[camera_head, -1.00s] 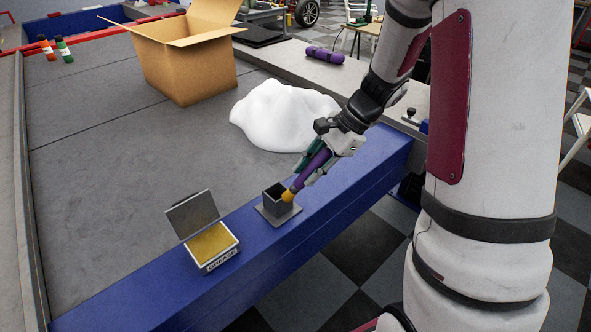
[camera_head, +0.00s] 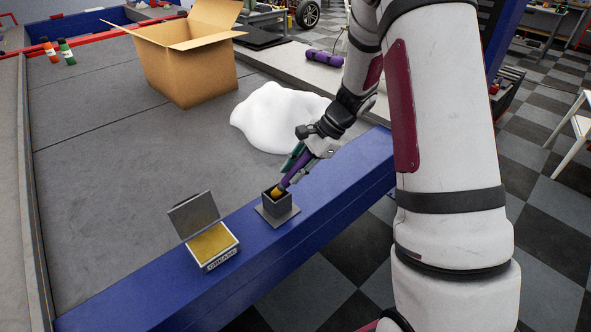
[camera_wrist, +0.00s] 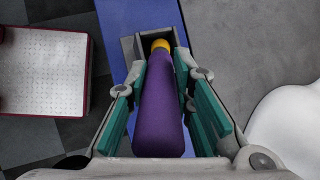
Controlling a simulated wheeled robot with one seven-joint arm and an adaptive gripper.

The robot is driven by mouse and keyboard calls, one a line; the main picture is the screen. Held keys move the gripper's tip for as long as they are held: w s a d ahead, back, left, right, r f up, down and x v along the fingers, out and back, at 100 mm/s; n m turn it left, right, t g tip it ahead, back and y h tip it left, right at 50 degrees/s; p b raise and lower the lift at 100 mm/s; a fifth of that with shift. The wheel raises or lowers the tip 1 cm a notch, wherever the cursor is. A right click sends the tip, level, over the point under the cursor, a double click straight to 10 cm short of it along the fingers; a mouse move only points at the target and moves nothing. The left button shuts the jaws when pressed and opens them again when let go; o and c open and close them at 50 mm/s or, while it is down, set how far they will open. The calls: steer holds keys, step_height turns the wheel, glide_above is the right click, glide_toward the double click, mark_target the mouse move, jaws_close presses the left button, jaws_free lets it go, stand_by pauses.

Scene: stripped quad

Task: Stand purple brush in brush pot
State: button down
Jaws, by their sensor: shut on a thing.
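The purple brush (camera_head: 296,171) has a purple handle and a yellow tip. My gripper (camera_head: 301,160) is shut on its handle, and the brush slants down to the left. The brush pot (camera_head: 278,205) is a small square grey pot on a flat base plate, standing on the blue beam. The yellow tip is at the pot's mouth, its lower end seemingly inside the opening. In the wrist view the purple brush (camera_wrist: 160,115) lies between the green-padded fingers of my gripper (camera_wrist: 163,100), its tip over the brush pot (camera_wrist: 128,48). How deep the tip sits is hidden.
An open grease tin (camera_head: 212,243) with a raised lid stands left of the pot on the blue beam (camera_head: 335,188). A white mound (camera_head: 272,115) lies behind, with an open cardboard box (camera_head: 190,75) farther back. The grey surface at left is mostly clear.

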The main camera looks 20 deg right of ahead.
steer(key=shift+f, duration=0.2)
steer(key=shift+f, duration=0.35)
steer(key=shift+f, duration=0.1)
steer(key=c, duration=1.4)
jaws_free()
